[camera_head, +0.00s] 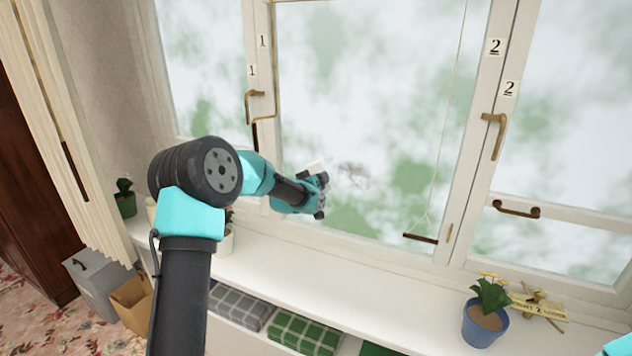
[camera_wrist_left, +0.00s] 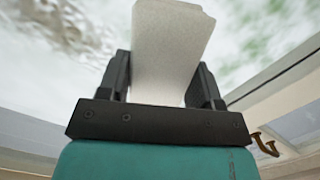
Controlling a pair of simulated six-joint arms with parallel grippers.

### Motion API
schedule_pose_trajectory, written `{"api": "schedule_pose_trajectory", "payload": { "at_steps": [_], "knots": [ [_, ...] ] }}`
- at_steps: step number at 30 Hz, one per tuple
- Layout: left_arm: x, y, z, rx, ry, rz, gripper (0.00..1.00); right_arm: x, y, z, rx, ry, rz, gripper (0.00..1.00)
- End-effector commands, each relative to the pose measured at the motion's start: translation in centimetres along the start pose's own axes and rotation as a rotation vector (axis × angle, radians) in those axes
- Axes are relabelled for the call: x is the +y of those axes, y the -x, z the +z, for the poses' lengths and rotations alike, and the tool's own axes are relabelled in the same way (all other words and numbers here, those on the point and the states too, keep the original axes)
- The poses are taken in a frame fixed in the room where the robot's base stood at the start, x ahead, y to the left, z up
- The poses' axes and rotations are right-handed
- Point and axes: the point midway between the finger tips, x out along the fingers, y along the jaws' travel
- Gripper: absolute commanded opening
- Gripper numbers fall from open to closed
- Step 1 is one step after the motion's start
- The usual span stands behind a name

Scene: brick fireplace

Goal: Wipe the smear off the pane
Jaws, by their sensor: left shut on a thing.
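A greyish-brown smear (camera_head: 354,174) marks the middle window pane (camera_head: 400,110), low and left of its centre. It also shows in the left wrist view (camera_wrist_left: 72,28) at the upper left. My left gripper (camera_head: 320,188) is just left of the smear, in front of the pane. It is shut on a whitish, flat-sided block or pad (camera_wrist_left: 168,50), which also shows as a small white patch in the head view (camera_head: 316,168). I cannot tell whether the pad touches the glass. Only a bit of my right arm shows at the lower right; its gripper is out of view.
Below the window, a white sill (camera_head: 380,280) holds a blue flowerpot (camera_head: 482,322) and a small wooden plane model (camera_head: 540,304). Brass handles (camera_head: 495,135) stick out from the frames. A cord (camera_head: 446,120) with a dark bar (camera_head: 420,238) hangs before the pane's right side.

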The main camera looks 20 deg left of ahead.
Motion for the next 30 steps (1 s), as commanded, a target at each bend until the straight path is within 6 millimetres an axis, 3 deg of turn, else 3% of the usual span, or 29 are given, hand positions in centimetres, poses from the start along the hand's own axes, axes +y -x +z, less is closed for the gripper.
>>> {"api": "schedule_pose_trajectory", "payload": {
  "at_steps": [30],
  "knots": [
    [0.0, -1.6, -0.2, 0.001, 0.0, 0.001, 0.4, 0.0, 0.0, 0.0, 0.0, 0.0, 0.0, 0.41]
  ]
}}
